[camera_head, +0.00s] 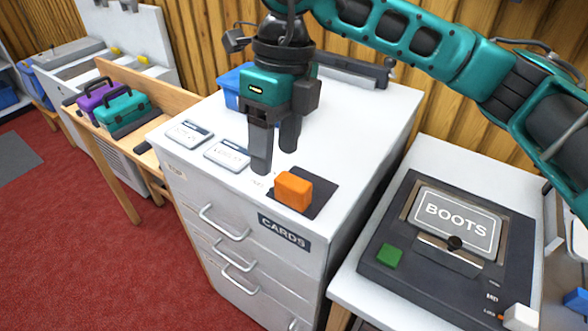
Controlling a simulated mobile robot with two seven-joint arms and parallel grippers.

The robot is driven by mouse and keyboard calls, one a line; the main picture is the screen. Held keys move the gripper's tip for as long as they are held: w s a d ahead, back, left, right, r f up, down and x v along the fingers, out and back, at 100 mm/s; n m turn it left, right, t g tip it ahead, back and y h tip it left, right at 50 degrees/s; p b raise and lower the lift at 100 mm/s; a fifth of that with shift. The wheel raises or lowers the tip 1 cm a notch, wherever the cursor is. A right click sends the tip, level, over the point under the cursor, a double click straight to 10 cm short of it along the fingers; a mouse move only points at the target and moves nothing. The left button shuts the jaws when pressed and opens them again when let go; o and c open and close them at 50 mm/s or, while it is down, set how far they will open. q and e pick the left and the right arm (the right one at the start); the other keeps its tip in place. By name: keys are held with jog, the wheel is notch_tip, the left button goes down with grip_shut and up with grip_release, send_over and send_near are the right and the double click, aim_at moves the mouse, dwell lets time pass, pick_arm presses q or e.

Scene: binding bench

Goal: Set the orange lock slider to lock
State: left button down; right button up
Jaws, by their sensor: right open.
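The orange lock slider (293,191) is a block on a dark plate (322,188) near the front edge of the white cabinet top. It sits toward the left part of the plate. My right gripper (276,160) points down just behind and left of the block, fingers apart and with nothing seen between them. In the picture its nearer fingertip is close to the block's left side; I cannot tell whether they touch. Faint lettering left of the block is partly hidden by the finger and unreadable. My left gripper is not in view.
Two labelled cards (228,154) lie left of the gripper. A blue bin (232,84) stands behind it. The cabinet (330,110) has clear top space at the right. A dark machine (400,265) with a BOOTS plate (457,218) and a white knob (520,317) stands at the right.

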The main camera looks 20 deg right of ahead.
aim_at(293, 180)
jog(key=shift+m+t+h, duration=0.3)
jog(key=shift+t+h, duration=0.2)
jog(key=shift+h, duration=0.3)
jog(key=d+f, duration=0.1)
jog(key=f, duration=0.2)
jog(key=w+d+f, duration=0.1)
jog(key=f, duration=0.3)
jog(key=w+d+f, duration=0.1)
jog(key=f, duration=0.3)
jog(key=shift+f+p, duration=0.1)
jog(key=shift+p, duration=0.2)
grip_shut()
